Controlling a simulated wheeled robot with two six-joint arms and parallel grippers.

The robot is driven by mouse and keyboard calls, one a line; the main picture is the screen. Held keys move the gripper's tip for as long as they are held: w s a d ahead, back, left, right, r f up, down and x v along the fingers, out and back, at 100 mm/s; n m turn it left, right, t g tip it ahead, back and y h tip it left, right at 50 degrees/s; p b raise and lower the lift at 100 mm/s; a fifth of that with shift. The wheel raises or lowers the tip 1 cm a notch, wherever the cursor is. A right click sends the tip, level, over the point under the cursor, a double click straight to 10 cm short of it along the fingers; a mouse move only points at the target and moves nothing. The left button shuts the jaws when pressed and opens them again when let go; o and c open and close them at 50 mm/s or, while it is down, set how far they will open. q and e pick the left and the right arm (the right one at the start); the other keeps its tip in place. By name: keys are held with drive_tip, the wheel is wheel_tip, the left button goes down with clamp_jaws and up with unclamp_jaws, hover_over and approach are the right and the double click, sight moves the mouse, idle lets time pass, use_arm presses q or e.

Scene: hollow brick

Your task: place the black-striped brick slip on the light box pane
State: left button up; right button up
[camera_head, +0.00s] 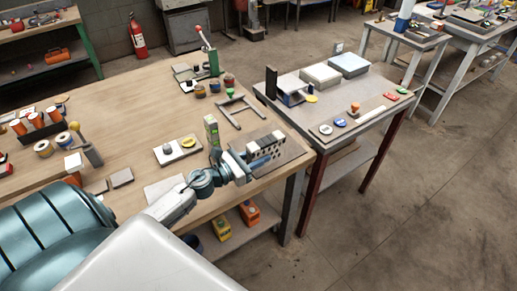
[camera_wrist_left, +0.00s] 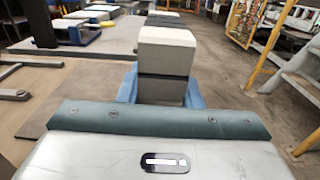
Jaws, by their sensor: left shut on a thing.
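My left gripper (camera_head: 256,163) is at the right end of the wooden bench, over a dark mat (camera_head: 291,153). In the left wrist view its blue fingers (camera_wrist_left: 160,92) are shut on a pale block with a black band, the black-striped brick slip (camera_wrist_left: 166,55). In the head view a pale piece with dark marks (camera_head: 266,146) shows at the fingers. The fingers hide part of it, and I cannot tell whether it touches the mat. Flat pale-topped boxes (camera_head: 320,75) stand on the grey table to the right; I cannot tell which is the light box pane. My right gripper is not in view.
A green-and-white upright block (camera_head: 211,130) stands close behind the left wrist. A grey frame (camera_head: 241,112) lies behind the mat. The grey table (camera_head: 300,112) carries round discs and a dark upright plate (camera_head: 271,82). A gap separates bench and table.

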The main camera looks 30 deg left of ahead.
use_arm(q)
drive_tip(key=w+a, duration=0.2)
drive_tip(key=w, duration=0.1)
drive_tip(key=w+a, duration=0.1)
drive_tip(key=w, duration=0.1)
drive_tip(key=shift+a+f+p, duration=0.15)
drive_tip(key=shift+a+p, duration=0.15)
drive_tip(key=shift+p, duration=0.1)
drive_tip(key=shift+w+f, duration=0.15)
drive_tip(key=shift+f, duration=1.7)
drive_tip(key=shift+f, duration=0.1)
drive_tip(key=shift+f, duration=0.1)
drive_tip(key=o, duration=1.1)
